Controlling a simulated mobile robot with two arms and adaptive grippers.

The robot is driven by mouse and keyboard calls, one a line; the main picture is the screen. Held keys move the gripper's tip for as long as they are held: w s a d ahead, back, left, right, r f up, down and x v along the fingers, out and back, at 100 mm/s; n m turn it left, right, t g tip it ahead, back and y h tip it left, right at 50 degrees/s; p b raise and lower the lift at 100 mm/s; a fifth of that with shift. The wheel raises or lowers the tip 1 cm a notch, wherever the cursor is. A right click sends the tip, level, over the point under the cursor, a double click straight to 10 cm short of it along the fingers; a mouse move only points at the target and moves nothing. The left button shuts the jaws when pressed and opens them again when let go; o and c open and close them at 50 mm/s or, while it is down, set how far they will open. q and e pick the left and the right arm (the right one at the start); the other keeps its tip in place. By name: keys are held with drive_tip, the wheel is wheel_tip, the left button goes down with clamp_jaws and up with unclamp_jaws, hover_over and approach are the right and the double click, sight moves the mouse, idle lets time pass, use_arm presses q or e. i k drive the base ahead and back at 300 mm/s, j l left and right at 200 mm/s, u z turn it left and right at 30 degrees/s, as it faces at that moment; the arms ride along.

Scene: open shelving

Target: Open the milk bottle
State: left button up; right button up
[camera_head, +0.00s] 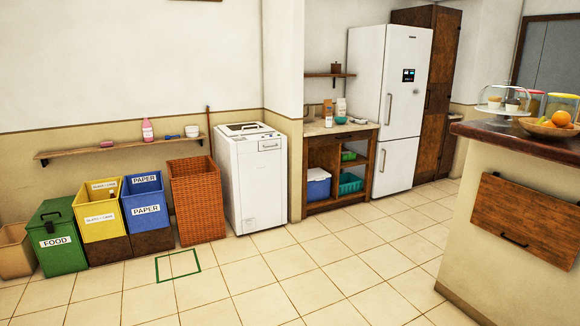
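No bottle can be told for certain as the milk bottle at this distance. A small white bottle or jar (341,107) stands upright at the back of the low counter. An item with white and orange-brown colours (328,115) stands just left of it. A pink bottle with a pale label (147,132) stands on the wall shelf at the left. Whether any of their caps is on or off is too small to tell. Neither of my grippers shows in the head view.
The low wooden counter (335,130) stands between a white washing machine (254,180) and a white fridge (398,105). Bins, including a green one (60,255), and a wicker basket (197,200) line the left wall. A high counter (520,145) blocks the right. The tiled floor between is clear.

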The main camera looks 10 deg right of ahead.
sight(329, 117)
drive_tip(key=i+l+z, duration=0.35)
drive_tip(key=i, duration=0.75)
drive_tip(key=i+z, duration=0.3)
drive_tip(key=i, duration=0.85)
drive_tip(key=i+l, duration=0.15)
drive_tip(key=i, duration=2.85)
drive_tip(key=j+u, duration=0.05)
drive_tip(key=j, duration=0.05)
